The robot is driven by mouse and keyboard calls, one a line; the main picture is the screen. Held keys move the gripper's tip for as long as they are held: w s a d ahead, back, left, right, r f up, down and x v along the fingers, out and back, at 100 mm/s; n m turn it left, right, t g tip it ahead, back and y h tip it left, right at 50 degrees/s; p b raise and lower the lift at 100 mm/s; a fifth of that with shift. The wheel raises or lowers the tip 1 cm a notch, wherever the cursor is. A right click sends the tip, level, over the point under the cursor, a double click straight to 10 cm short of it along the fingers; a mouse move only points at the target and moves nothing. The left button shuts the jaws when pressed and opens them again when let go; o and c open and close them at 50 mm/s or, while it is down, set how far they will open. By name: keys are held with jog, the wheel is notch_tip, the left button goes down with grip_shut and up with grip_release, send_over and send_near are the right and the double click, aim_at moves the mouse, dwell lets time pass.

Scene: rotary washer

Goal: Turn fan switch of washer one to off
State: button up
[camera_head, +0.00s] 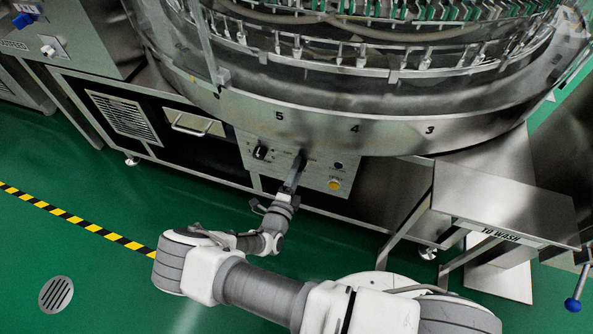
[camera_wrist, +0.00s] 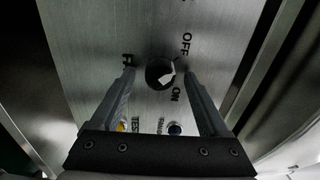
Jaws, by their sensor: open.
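In the wrist view, a round black switch knob (camera_wrist: 153,70) with a white mark sits on a metal control panel (camera_wrist: 85,50). The labels OFF and ON are printed to its right, OFF above and ON below. The white mark is on the knob's right part; I cannot tell exactly which label it points at. My gripper (camera_wrist: 159,77) is open, with one finger on each side of the knob. I cannot tell whether the fingers touch it. In the head view my gripper (camera_head: 295,174) is at the washer's panel and hides this knob.
A second black knob (camera_head: 260,152) is on the panel to the left. A yellow button (camera_head: 333,184) and a dark button (camera_head: 338,165) are to the right. The washer's round rim (camera_head: 365,132) overhangs the panel. A steel table (camera_head: 490,205) stands at the right.

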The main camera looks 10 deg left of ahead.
jog(key=s+a+p, duration=0.1)
jog(key=s+p, duration=0.2)
jog(key=s, duration=1.4)
jog(key=shift+s+a+p, duration=0.15)
jog(key=shift+p, duration=0.15)
